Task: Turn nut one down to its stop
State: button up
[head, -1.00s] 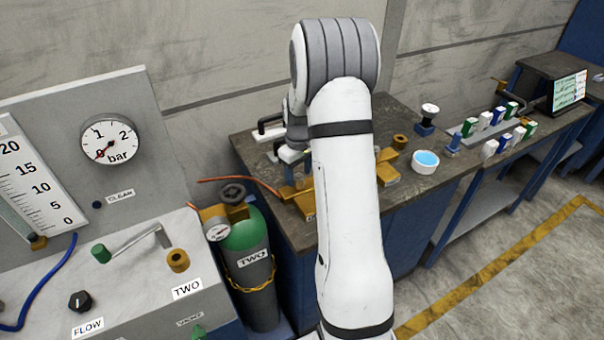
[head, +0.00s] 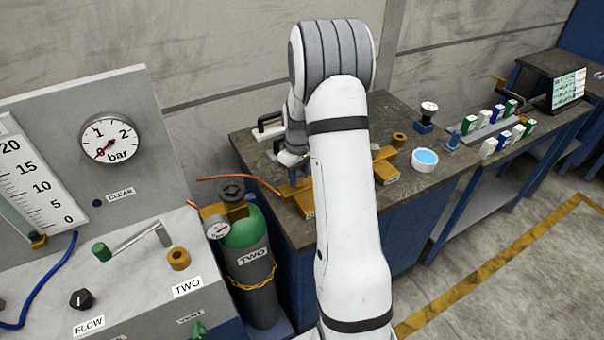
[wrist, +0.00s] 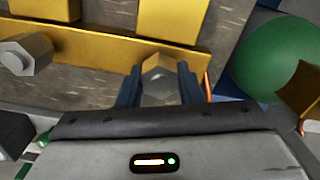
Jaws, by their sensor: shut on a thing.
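In the wrist view my gripper (wrist: 160,82) has its two dark blue fingers on either side of a hex nut (wrist: 159,72). The nut has a brass-coloured upper part and a grey lower part, and it sits by the edge of a long brass bar (wrist: 100,43). The fingers are shut on it. A second, grey hex nut (wrist: 27,54) stands apart at the left of the bar. I cannot read which nut is number one.
A green cylinder (head: 245,234) marked TWO stands left of the bench (head: 405,195). A copper tube (head: 240,179) runs towards the fixture. A white dish (head: 425,160) with blue contents and a brass ring (head: 399,139) lie to the right.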

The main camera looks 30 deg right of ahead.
jog(key=shift+o, duration=0.4)
jog(key=shift+d, duration=0.35)
jog(key=shift+a, duration=0.25)
jog(key=shift+c, duration=0.5)
jog(key=shift+m+b, duration=0.7)
jog(key=shift+m, duration=0.5)
jog(key=m+b, duration=0.1)
jog(key=m, duration=0.3)
jog(key=shift+a+b, duration=0.1)
jog(key=shift+b, duration=0.3)
jog(key=shift+w+r+m+b, duration=0.1)
jog(key=shift+m+b, duration=0.35)
jog(key=shift+m, duration=1.05)
jog(key=o, duration=1)
